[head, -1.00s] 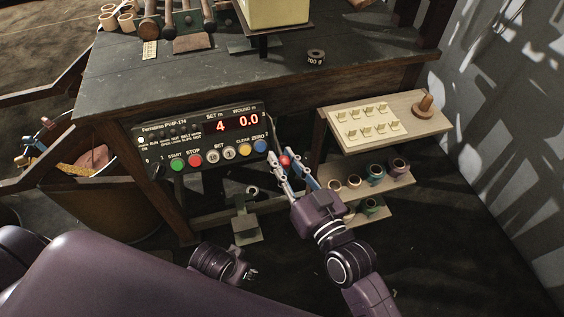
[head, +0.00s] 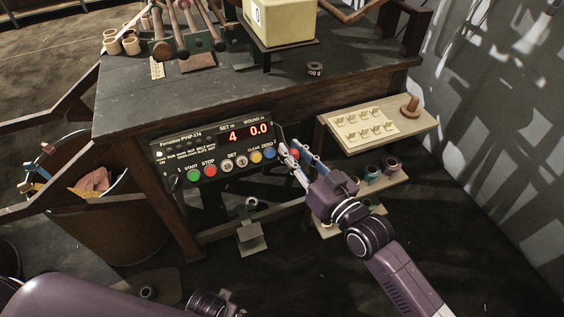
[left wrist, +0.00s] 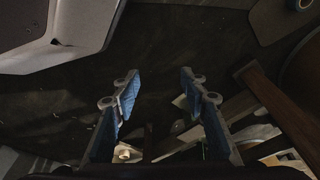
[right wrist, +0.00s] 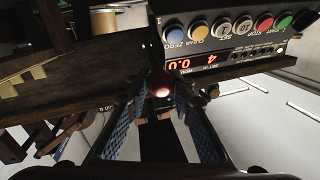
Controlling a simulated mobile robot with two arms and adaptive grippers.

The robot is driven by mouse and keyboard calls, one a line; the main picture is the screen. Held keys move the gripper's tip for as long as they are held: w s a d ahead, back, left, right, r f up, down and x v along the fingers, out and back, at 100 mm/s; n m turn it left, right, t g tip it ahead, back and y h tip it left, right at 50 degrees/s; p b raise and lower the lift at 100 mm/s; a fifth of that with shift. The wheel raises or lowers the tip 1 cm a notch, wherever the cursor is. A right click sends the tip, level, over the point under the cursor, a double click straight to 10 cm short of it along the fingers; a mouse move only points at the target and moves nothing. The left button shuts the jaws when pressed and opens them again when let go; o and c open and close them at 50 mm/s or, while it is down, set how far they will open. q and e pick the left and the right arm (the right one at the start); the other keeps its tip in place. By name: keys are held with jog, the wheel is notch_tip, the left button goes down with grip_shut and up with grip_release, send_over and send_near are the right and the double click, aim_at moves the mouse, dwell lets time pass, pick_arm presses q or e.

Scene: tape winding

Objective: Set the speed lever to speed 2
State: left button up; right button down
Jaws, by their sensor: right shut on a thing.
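The control panel (head: 215,150) hangs under the front edge of the workbench, its red display reading 4 and 0.0. A lever with a red ball knob (head: 295,154) is at the panel's right end. My right gripper (head: 290,150) is at the lever with its blue-padded fingers shut on the red knob; the knob shows between the fingertips in the right wrist view (right wrist: 160,84). The lever's speed marks are too small or hidden to read. My left gripper (left wrist: 158,92) is open and empty over dark floor.
Coloured push buttons (head: 228,166) line the panel's lower edge, close to the lever. A wooden shelf (head: 345,142) with a pale card stands to the right, above a lower shelf holding tape rolls (head: 372,172). A bin (head: 95,215) is at the left.

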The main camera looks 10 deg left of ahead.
jog(key=shift+w+a+r+p, duration=0.1)
jog(key=shift+r+p, duration=0.1)
jog(key=shift+r, duration=0.3)
jog(key=shift+w+a+r+p, duration=0.1)
jog(key=shift+r+p, duration=0.05)
jog(key=shift+r, duration=0.3)
pick_arm(q)
jog(key=shift+s+f, duration=1.35)
jog(key=shift+f, duration=0.05)
pick_arm(e)
jog(key=shift+w, duration=0.1)
pick_arm(q)
jog(key=shift+a, duration=0.1)
pick_arm(e)
jog(key=c, duration=1.7)
grip_release()
jog(key=shift+d, duration=0.1)
jog(key=shift+o, duration=0.2)
jog(key=shift+f, duration=0.15)
jog(key=shift+f, duration=0.1)
jog(key=v, duration=1.2)
